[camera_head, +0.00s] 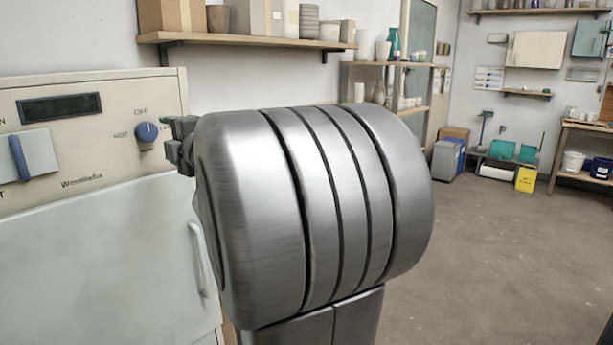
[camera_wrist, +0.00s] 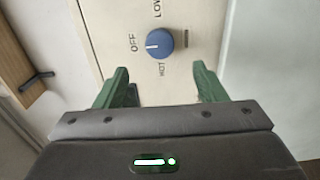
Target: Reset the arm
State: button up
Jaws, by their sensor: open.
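My gripper (camera_wrist: 158,85) shows in the wrist view with its two green fingers spread apart and nothing between them. It faces a cream control panel (camera_wrist: 112,20) with a blue knob (camera_wrist: 159,43) marked OFF, LOW and HOT. The knob lies beyond the fingertips, and a gap shows around it. In the head view the blue knob (camera_head: 146,131) sits on the panel at the left, just left of the dark end of my arm. My large grey arm link fills the middle of the head view and hides most of the gripper.
The appliance has a pale door with a handle (camera_head: 199,258) close beside my arm. A wall shelf (camera_head: 240,36) with pots hangs above. A yellow container (camera_head: 526,179) and a table (camera_head: 588,128) with buckets stand at the far right. The floor (camera_head: 480,260) right of my arm is clear.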

aim_at(149, 134)
jog(key=x, duration=1)
jog(key=shift+w+a, duration=0.1)
jog(key=shift+w, duration=0.05)
jog(key=shift+w+a+r+m+p, duration=0.1)
jog(key=shift+w+a+m+p, duration=0.05)
jog(key=shift+m+p, duration=0.4)
jog(key=shift+s+r+m+p, duration=0.1)
jog(key=shift+m+p, duration=0.25)
jog(key=shift+m, duration=0.25)
jog(key=shift+s+r+m+p, duration=0.1)
jog(key=shift+m+p, duration=0.2)
jog(key=shift+m, duration=0.25)
jog(key=m+p, duration=0.3)
jog(key=m, duration=0.2)
jog(key=shift+f, duration=0.15)
jog(key=m+p, duration=0.6)
jog(key=shift+m, duration=0.3)
jog(key=m+p, duration=0.2)
jog(key=shift+f+p, duration=0.15)
jog(key=shift+p, duration=0.2)
jog(key=shift+f+m, duration=0.1)
jog(key=shift+m, duration=0.3)
